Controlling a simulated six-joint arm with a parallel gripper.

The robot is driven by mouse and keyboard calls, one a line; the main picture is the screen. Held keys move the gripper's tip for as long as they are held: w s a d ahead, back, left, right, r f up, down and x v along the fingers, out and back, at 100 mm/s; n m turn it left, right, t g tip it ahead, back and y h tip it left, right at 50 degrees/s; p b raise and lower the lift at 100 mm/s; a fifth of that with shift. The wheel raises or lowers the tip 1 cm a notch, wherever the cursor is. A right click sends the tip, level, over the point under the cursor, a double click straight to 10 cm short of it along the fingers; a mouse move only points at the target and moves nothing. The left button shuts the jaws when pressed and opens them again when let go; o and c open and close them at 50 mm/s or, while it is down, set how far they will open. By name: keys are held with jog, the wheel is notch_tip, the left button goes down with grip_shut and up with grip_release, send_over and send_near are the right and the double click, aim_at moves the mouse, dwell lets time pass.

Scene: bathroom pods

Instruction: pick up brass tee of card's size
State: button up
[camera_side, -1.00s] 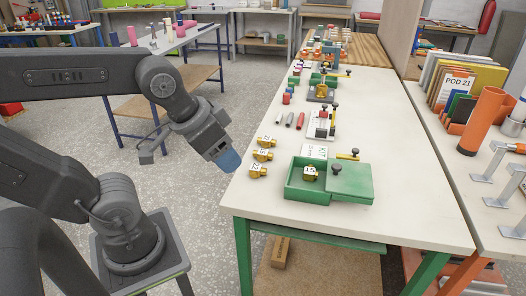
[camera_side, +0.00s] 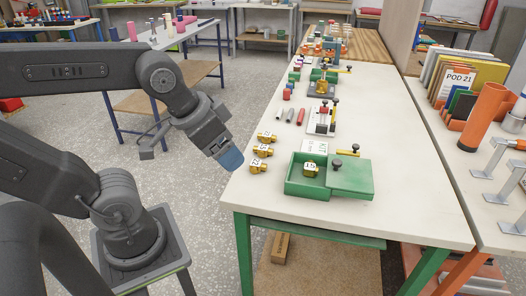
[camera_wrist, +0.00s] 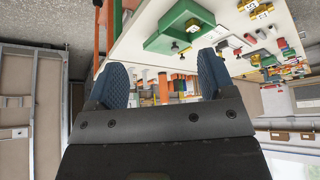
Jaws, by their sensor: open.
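Three brass tees with white number labels lie in a loose row near the table's left edge in the side view: the far tee (camera_side: 267,137), the middle tee (camera_side: 263,151) and the near tee (camera_side: 258,165). Another brass tee (camera_side: 311,168) sits in the open part of the green box (camera_side: 296,188).
The green box's lid (camera_side: 350,179), with a dark knob, covers its right part. Small red, white and grey cylinders (camera_side: 289,115) and a fixture with clamps (camera_side: 322,118) stand farther back. The table's front right is clear. Books and an orange tube (camera_side: 485,118) stand on the right bench.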

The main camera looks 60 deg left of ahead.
jog(key=m+g, duration=0.6)
jog(key=m, duration=0.4)
send_over(265, 148)
jog(key=f, duration=1.8)
jog(key=shift+s+d+f, duration=0.1)
jog(key=shift+s+f, duration=0.05)
jog(key=shift+s, duration=0.05)
jog(key=shift+w+a+f, duration=0.1)
jog(key=shift+w+f, duration=0.05)
jog(key=shift+f, duration=1.35)
jog(key=shift+w+a+f, duration=0.1)
jog(key=shift+f, duration=1.35)
jog(key=c, duration=1)
